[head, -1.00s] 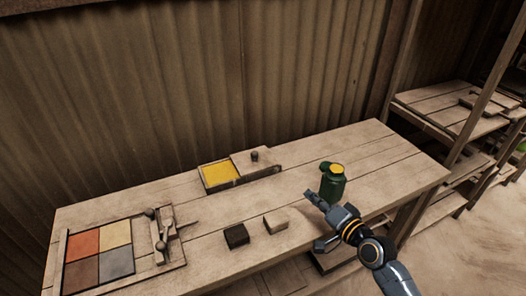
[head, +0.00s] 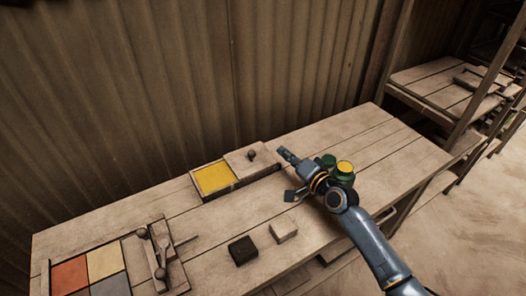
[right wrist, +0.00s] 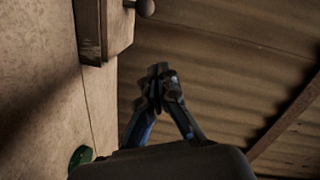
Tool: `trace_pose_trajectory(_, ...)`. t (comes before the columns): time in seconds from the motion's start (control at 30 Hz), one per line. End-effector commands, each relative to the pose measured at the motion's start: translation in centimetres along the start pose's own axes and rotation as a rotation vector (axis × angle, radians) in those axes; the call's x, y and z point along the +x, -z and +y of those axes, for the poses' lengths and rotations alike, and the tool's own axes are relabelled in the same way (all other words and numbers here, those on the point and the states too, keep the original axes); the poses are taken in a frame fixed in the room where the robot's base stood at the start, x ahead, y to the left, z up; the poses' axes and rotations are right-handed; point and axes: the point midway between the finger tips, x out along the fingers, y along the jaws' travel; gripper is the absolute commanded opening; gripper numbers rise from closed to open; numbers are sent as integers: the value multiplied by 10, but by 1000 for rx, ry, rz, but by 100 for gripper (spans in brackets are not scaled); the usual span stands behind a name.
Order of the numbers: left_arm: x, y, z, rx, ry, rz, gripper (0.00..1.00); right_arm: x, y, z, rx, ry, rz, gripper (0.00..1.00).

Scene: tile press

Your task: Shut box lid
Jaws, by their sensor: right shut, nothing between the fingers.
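The wooden box (head: 236,184) sits near the back edge of the bench, with yellow material showing in its uncovered left part. Its flat lid (head: 240,162) lies to the right of the opening and has a dark round knob (head: 252,154). The knob (right wrist: 145,7) and the lid's end (right wrist: 118,28) also show in the right wrist view, at the top left. My right gripper (head: 283,153) is shut and empty, just right of the lid and apart from it. Its closed fingers show in the right wrist view (right wrist: 160,85). My left gripper is out of view.
A green jar with a yellow top (head: 345,168) stands close behind my right wrist, partly hidden. A dark block (head: 242,250) and a pale block (head: 283,231) lie in front. A tray of coloured tiles (head: 136,288) is at front left. The right bench end is clear.

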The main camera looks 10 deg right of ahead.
Motion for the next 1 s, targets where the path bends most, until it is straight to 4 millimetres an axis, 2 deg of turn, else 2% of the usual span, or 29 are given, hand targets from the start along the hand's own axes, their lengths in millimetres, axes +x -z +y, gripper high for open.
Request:
trace_pose_trajectory(0.03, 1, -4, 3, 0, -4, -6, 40, 13, 1, -1, 1, 3, 1, 0)
trace_pose_trajectory(0.23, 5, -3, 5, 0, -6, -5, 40, 54, 0, -1, 1, 2, 1, 0)
trace_pose_trajectory(0.33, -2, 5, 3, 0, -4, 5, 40, 57, -18, -2, 4, 0, -4, 0)
trace_pose_trajectory(0.5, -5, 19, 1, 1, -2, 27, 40, 61, -34, -1, 1, 1, 0, 0)
trace_pose_trajectory(1.0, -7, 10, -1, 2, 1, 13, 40, 62, -41, -2, 1, 1, -1, 0)
